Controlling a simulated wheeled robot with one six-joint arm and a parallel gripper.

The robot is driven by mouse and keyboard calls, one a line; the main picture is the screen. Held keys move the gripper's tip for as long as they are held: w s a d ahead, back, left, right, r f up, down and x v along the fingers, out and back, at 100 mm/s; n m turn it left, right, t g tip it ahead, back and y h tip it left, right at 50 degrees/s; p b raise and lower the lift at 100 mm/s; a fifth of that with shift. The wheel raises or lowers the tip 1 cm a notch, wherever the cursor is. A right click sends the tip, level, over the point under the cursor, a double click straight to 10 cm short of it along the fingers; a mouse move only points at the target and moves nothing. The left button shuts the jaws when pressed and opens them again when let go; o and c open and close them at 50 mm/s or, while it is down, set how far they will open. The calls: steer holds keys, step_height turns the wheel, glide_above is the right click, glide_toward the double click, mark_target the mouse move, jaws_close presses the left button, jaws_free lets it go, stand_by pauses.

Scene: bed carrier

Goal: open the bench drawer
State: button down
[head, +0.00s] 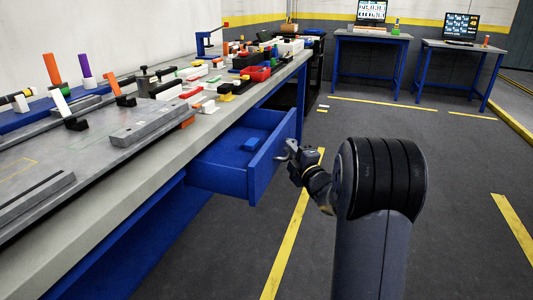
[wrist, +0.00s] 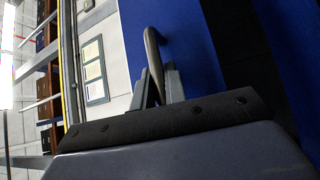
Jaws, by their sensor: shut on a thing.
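The blue bench drawer (head: 222,178) stands pulled out from under the long workbench (head: 205,118), and its inside shows. A small blue block (head: 250,144) lies in it. My gripper (head: 286,153) is at the drawer's front panel, on its outer side. In the wrist view, the grey drawer handle (wrist: 151,48) rises between the two fingers of my gripper (wrist: 158,84), which are shut on it. The blue drawer front (wrist: 185,45) fills the area behind the handle. The exact grip on the handle is small and partly hidden in the head view.
The bench top is crowded with coloured parts, grey rails (head: 150,125) and a red bin (head: 257,73). Two blue-legged tables with monitors (head: 372,12) stand at the back. The grey floor (head: 465,150) to the right is clear, with yellow lines.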

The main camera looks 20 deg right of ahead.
steer(key=s+d+b, duration=0.1)
steer(key=s+d, duration=0.4)
steer(key=d, duration=0.2)
steer(key=shift+s+d, duration=0.3)
steer(key=c, duration=1.7)
jaws_free()
steer(key=s, duration=0.3)
steer(key=s+d+f+p, duration=0.1)
steer(key=s, duration=0.6)
steer(key=shift+s+d+f+p, duration=0.25)
steer(key=shift+d+f+p, duration=0.05)
steer(key=shift+p, duration=0.05)
